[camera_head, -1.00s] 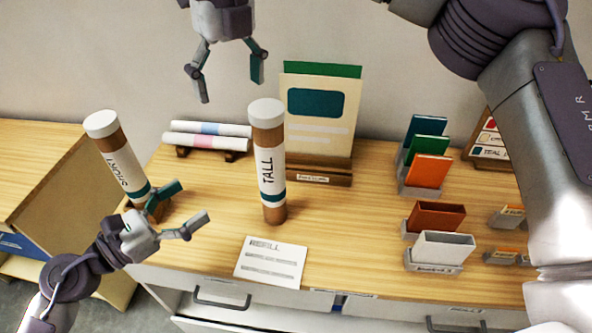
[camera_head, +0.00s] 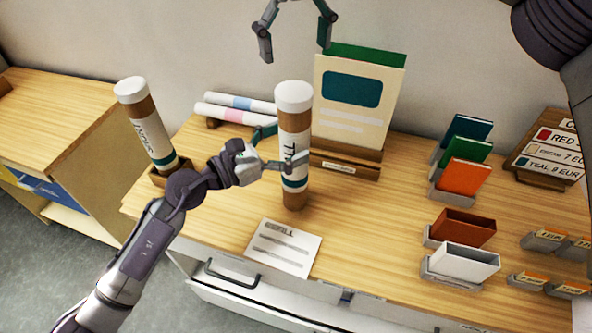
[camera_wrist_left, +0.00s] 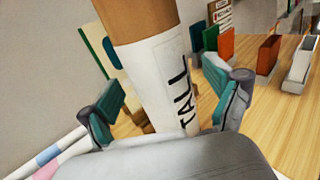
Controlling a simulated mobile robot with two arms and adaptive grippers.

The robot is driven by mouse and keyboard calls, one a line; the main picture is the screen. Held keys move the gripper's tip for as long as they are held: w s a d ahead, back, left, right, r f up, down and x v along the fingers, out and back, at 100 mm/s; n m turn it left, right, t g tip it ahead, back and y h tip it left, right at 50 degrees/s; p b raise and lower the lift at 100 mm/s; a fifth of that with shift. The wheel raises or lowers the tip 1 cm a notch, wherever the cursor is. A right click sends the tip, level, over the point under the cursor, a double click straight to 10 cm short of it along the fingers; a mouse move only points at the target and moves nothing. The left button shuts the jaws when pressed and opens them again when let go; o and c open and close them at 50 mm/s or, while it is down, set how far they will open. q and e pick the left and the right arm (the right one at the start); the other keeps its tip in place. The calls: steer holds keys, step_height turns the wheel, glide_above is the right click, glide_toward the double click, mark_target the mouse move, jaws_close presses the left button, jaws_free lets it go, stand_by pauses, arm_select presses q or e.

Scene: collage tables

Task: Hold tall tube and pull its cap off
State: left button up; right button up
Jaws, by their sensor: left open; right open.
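The tall tube (camera_head: 294,188) is a brown cardboard tube with a white label and a white cap (camera_head: 293,96), standing upright on the table with the cap on. My left gripper (camera_head: 277,148) is open with its fingers around the label part of the tube. In the left wrist view, the tube's label (camera_wrist_left: 168,85) stands between the two teal finger pads, with gaps visible at the sides. My right gripper (camera_head: 294,40) is open and empty, its fingers pointing down above and behind the cap, apart from it.
A short tube (camera_head: 150,125) with a white cap stands in a wooden holder at left. A paper card (camera_head: 283,248) lies in front. Card holders (camera_head: 462,262) fill the right side.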

mark_target(294, 90)
arm_select(q)
steer(key=shift+w+d, duration=0.15)
steer(key=shift+d, duration=0.1)
arm_select(e)
steer(key=shift+s+a+r, duration=0.1)
steer(key=shift+s+a, duration=0.15)
steer(key=shift+a, duration=0.1)
arm_select(q)
steer(key=shift+w+d, duration=0.2)
steer(key=shift+d, duration=0.1)
arm_select(e)
steer(key=shift+w+d, duration=0.2)
steer(key=shift+d, duration=0.1)
arm_select(q)
steer(key=shift+s+a, duration=0.1)
steer(key=shift+a, duration=0.05)
steer(key=c, duration=1)
arm_select(e)
steer(key=shift+s+a, duration=0.1)
steer(key=shift+a, duration=0.05)
arm_select(q)
jaws_close()
arm_select(e)
steer(key=shift+o, duration=1)
step_height(294, 90, up, 4)
steer(key=n, duration=0.9)
step_height(294, 90, down, 12)
steer(key=shift+r, duration=0.1)
